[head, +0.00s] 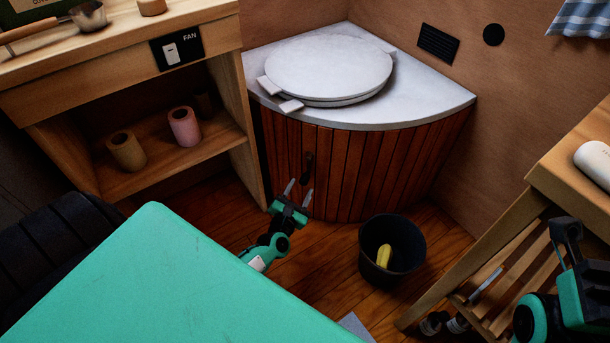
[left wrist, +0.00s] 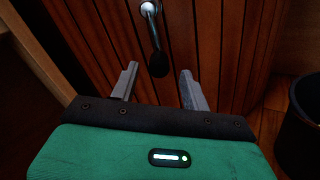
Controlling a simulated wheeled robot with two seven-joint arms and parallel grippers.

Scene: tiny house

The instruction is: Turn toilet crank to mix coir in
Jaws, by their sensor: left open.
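The composting toilet is a corner unit with a red-brown slatted wooden front (head: 360,165) and a closed white round lid (head: 328,68). Its crank (head: 308,163) is a small dark handle on the slatted front. In the left wrist view the crank (left wrist: 152,28) has a bright metal pivot at the top and hangs down to a dark knob. My left gripper (head: 298,190) is open just below and in front of the crank. In the left wrist view the knob shows between the open fingers (left wrist: 157,76), and contact cannot be told. My right gripper (head: 567,230) is at the lower right; its jaws are unclear.
A black bucket (head: 408,275) with a yellow item inside stands on the floor right of my left gripper. A wooden shelf unit (head: 165,165) with paper rolls is at left. A slatted wooden stand (head: 540,190) is at right. Some floor before the toilet is clear.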

